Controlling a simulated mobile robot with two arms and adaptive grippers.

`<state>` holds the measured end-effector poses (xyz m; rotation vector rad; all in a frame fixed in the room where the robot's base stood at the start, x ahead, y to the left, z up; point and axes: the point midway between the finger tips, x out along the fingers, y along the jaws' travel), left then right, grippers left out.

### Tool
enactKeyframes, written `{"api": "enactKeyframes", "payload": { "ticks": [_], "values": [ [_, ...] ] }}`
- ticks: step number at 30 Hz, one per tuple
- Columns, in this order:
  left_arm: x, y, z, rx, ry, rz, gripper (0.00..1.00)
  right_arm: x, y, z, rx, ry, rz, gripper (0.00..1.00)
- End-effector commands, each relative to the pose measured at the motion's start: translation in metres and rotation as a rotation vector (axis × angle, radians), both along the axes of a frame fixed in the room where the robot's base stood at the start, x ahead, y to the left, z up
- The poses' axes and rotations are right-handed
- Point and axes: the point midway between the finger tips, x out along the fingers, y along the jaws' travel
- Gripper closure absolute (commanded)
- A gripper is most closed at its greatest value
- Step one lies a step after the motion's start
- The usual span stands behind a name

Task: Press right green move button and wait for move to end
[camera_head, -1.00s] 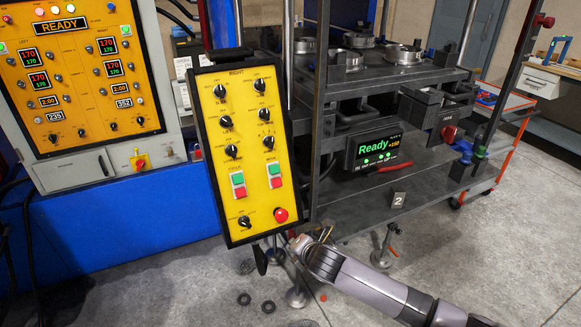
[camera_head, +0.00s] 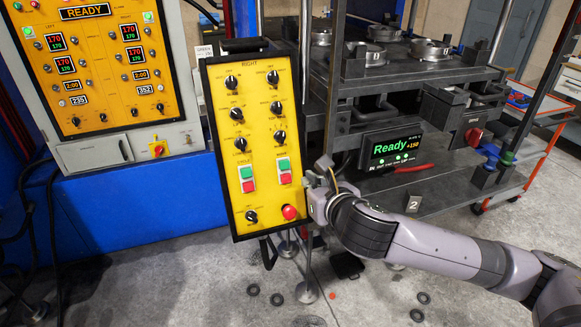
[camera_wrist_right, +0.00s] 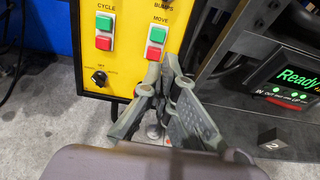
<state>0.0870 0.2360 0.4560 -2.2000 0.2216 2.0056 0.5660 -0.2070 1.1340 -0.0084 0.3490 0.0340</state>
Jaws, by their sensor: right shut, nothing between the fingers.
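The yellow RIGHT control panel (camera_head: 226,120) stands upright in the middle of the head view. Its green MOVE button (camera_head: 284,165) sits above a red button at the lower right of the panel. In the right wrist view the green MOVE button (camera_wrist_right: 158,34) is unobstructed, just above and left of the fingertips. My right gripper (camera_head: 319,195) is beside the panel's lower right edge. In the right wrist view my right gripper (camera_wrist_right: 166,72) is shut and empty, its tips overlapping the picture just below the red MOVE button. I cannot tell any contact. My left gripper is not in view.
A green CYCLE button (camera_head: 245,172) and red emergency knob (camera_head: 289,212) are close by on the panel. The press rack with a Ready display (camera_head: 392,149) stands to the right. The main cabinet (camera_head: 85,60) also reads READY.

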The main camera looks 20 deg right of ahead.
Motion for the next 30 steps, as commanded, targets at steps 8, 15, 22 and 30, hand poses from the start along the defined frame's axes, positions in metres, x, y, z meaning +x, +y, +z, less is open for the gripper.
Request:
{"api": "enactKeyframes", "payload": {
  "ticks": [8,15,22,30],
  "values": [
    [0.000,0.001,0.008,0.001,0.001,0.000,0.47,0.032,0.001,-0.010,0.002,0.001,-0.003,1.00],
    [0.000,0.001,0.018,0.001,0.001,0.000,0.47,0.079,0.003,-0.027,0.003,0.002,-0.003,1.00],
    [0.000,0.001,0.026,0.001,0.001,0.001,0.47,0.114,0.004,-0.040,0.003,0.002,-0.001,1.00],
    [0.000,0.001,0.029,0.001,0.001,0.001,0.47,0.130,0.005,-0.047,0.001,0.000,0.000,1.00]
  ]
}}
